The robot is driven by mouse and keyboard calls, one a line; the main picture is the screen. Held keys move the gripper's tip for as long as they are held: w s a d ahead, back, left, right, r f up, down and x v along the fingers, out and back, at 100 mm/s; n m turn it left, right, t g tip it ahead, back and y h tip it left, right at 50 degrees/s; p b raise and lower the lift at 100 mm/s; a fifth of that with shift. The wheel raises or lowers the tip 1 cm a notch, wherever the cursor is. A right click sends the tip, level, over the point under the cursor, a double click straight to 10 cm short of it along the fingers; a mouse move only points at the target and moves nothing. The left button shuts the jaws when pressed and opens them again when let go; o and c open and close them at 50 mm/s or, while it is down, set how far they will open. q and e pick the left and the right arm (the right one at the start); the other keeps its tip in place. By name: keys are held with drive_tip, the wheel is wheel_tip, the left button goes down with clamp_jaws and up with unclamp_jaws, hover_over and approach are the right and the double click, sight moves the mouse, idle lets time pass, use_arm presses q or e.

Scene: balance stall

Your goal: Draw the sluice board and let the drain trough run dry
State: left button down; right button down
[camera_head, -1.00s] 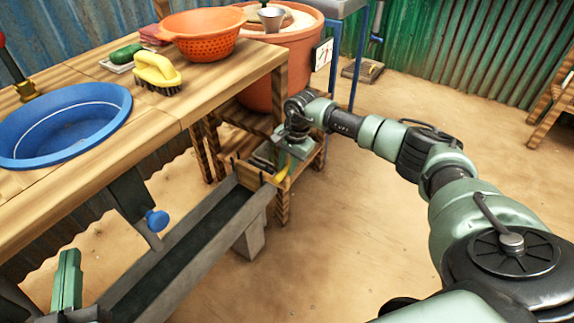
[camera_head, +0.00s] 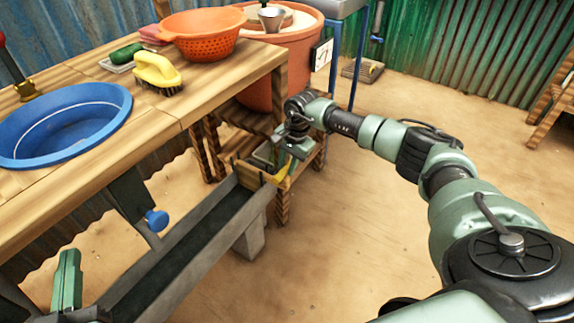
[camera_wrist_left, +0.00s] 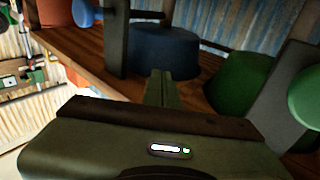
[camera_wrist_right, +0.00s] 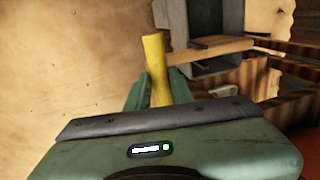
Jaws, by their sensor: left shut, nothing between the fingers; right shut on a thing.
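The grey drain trough (camera_head: 185,255) slopes under the table's front edge; its inside is dark, and I cannot tell whether water stands in it. At its far end is the wooden sluice board (camera_head: 250,173), with a yellow handle (camera_head: 283,175). In the right wrist view the yellow handle (camera_wrist_right: 156,68) stands between the fingers of my right gripper (camera_wrist_right: 158,88), which is shut on it; the board (camera_wrist_right: 215,50) lies across the trough end (camera_wrist_right: 205,25). Whether the board is still seated is unclear. My left gripper (camera_head: 67,280) is shut and empty, left of the trough's near end.
The wooden table holds a blue basin (camera_head: 60,125), yellow brush (camera_head: 157,70) and orange colander (camera_head: 200,35). A blue knob (camera_head: 157,221) hangs by the trough. A large terracotta tub (camera_head: 265,85) stands behind the right gripper. The floor right of the trough is clear.

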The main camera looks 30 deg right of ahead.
idle(0.4)
